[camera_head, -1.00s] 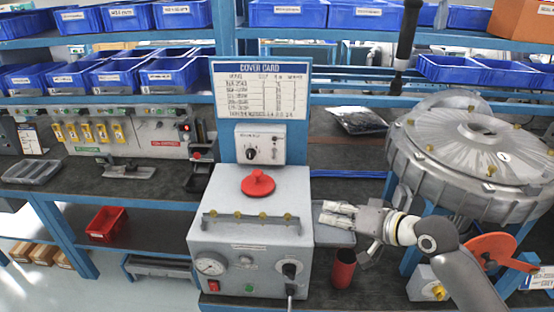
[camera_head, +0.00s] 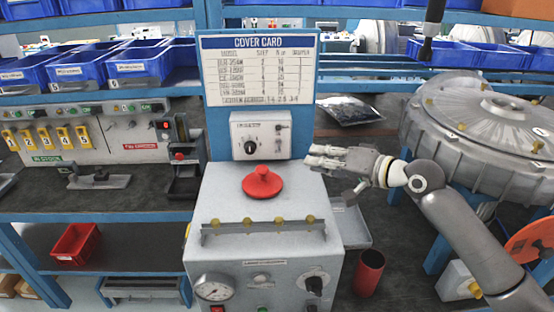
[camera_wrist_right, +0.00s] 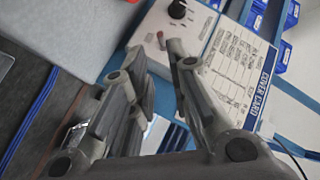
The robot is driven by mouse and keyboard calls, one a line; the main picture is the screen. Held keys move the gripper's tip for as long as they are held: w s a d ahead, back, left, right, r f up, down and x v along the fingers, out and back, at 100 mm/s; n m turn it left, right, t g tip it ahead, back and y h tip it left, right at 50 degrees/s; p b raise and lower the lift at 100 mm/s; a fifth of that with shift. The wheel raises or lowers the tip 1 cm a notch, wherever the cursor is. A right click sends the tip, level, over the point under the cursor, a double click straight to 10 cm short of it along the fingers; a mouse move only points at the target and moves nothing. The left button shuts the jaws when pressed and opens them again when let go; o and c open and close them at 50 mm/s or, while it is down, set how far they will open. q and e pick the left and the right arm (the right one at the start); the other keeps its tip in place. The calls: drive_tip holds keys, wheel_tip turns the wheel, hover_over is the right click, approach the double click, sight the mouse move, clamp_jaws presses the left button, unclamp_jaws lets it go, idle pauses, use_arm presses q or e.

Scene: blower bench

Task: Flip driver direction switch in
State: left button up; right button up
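A white control box (camera_head: 260,135) with a black knob (camera_head: 250,147) and a small switch (camera_head: 279,128) at its right is mounted on the blue post under the cover card. In the right wrist view the box (camera_wrist_right: 195,25) is beyond the fingertips, with a small toggle (camera_wrist_right: 161,38) near them. My right gripper (camera_head: 312,156) is right of the box and a little lower, pointing left. Its fingers (camera_wrist_right: 157,50) are apart with a narrow gap, holding nothing I can see. I cannot tell whether it touches the toggle. My left gripper is out of view.
A grey test unit (camera_head: 262,235) with a red knob (camera_head: 262,183) stands below the control box. A large round metal housing (camera_head: 485,135) is at the right. A red cup (camera_head: 369,273) and grey tray (camera_head: 350,225) are below my right arm. A tool (camera_head: 430,30) hangs above.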

sight(279, 147)
drive_tip(key=shift+x, duration=0.85)
drive_tip(key=p+x, duration=0.2)
drive_tip(key=x, duration=0.7)
